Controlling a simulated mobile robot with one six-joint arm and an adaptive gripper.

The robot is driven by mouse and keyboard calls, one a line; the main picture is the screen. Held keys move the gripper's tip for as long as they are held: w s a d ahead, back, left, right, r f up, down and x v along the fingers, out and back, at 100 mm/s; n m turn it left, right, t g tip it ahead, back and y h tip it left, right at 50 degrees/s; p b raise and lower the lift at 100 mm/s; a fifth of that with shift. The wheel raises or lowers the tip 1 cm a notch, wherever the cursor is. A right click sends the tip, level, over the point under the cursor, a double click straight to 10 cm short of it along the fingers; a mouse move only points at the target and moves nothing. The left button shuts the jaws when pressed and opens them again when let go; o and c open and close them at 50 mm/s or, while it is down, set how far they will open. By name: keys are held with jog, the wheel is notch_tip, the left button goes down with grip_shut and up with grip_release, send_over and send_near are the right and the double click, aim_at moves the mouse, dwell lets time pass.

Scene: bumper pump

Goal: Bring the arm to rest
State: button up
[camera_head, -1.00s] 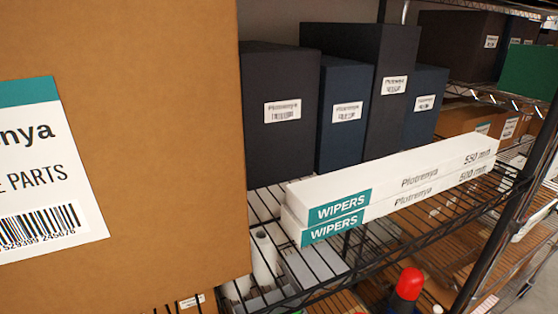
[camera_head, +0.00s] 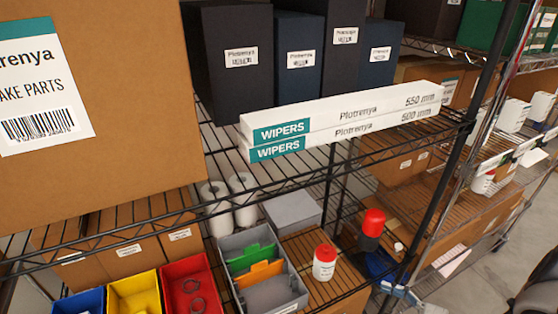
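My gripper and arm are not clearly in view in the head camera picture. The view is filled by black wire shelving (camera_head: 375,150). A large brown carton (camera_head: 120,120) with a white and teal label stands at the left on the upper shelf. Two long white wiper boxes (camera_head: 350,120) lie stacked on the same shelf. Whether my gripper holds anything cannot be seen.
Dark boxes (camera_head: 236,70) stand behind the wiper boxes. The lower shelf holds blue, yellow and red bins (camera_head: 190,285), a grey bin (camera_head: 262,265), a white red-capped jar (camera_head: 324,262) and a dark red-capped bottle (camera_head: 371,230). Bare floor (camera_head: 500,255) shows at the right.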

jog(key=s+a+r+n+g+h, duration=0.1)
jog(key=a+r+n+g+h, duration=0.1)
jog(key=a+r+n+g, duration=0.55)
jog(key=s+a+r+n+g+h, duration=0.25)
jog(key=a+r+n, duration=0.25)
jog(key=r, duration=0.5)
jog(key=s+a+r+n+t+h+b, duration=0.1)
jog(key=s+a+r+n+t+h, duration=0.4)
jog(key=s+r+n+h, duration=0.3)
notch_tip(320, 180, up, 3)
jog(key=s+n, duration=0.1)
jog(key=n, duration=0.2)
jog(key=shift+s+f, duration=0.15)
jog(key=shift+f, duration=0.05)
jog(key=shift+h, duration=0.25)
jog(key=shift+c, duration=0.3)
